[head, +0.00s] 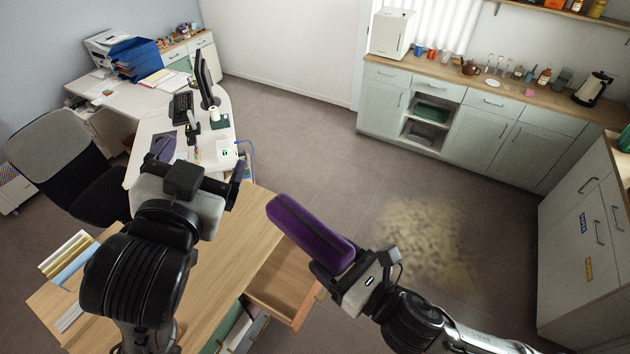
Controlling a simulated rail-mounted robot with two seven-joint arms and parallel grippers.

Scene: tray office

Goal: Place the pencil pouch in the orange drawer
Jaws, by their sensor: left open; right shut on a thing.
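A long purple pencil pouch (305,228) is held in my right gripper (342,268), which is shut on its near end. The gripper's fingertips are mostly hidden by the pouch. The pouch is in the air and, in the head view, lies just above and right of an open drawer (283,285). That drawer has light wood sides and an orange-toned front edge, and it sticks out from the right side of the wooden desk. Its visible inside looks empty. My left gripper (201,160) is open and empty above the desk, to the left of the pouch.
The wooden desk (225,260) is partly hidden by my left arm. Upright files (240,328) show below the open drawer. A white desk with a monitor (207,80) and an office chair (70,160) stand behind at left.

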